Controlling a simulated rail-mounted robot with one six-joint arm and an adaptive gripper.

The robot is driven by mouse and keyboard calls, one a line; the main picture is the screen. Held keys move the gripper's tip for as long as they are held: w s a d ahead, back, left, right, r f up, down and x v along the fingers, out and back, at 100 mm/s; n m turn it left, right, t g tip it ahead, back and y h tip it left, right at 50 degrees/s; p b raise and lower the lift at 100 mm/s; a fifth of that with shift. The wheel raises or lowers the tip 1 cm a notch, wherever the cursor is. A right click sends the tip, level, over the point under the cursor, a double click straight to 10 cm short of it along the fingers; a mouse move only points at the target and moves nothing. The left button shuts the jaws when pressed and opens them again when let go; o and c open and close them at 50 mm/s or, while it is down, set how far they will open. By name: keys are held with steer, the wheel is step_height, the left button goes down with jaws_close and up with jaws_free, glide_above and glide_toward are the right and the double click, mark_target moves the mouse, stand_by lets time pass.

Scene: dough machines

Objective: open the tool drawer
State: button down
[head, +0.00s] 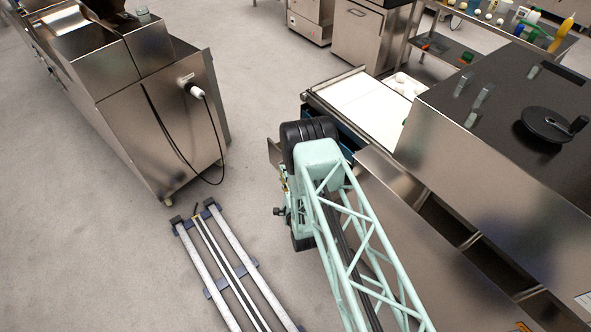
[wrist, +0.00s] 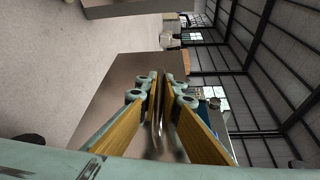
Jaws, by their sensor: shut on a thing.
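My gripper (wrist: 159,90) shows in the wrist view, its two yellow-padded fingers close together around a thin shiny metal bar (wrist: 158,128), which looks like the drawer handle. A flat steel panel (wrist: 115,88), which looks like the tool drawer's front, lies beyond the fingers. In the head view, part of a steel panel (head: 275,152) shows left of my arm's black joint, and a blue side (head: 346,133) shows to the right, below the white-topped table. These look like parts of the drawer standing out from the bench. My arm hides most of the drawer and the fingertips there.
A steel machine (head: 160,120) with a hanging black cable stands at the left. The white-topped table (head: 355,103) adjoins a large steel unit (head: 480,170) at the right. Floor rails (head: 235,265) lie at the lower left. Grey floor between is clear.

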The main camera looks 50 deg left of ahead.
steer(key=s+a, duration=0.1)
steer(key=s, duration=0.8)
steer(key=shift+s, duration=0.4)
steer(key=c, duration=3.1)
jaws_free()
steer(key=shift+s+d, duration=0.1)
steer(key=v, duration=1.1)
steer(key=shift+s+d, duration=0.15)
steer(key=shift+d, duration=0.1)
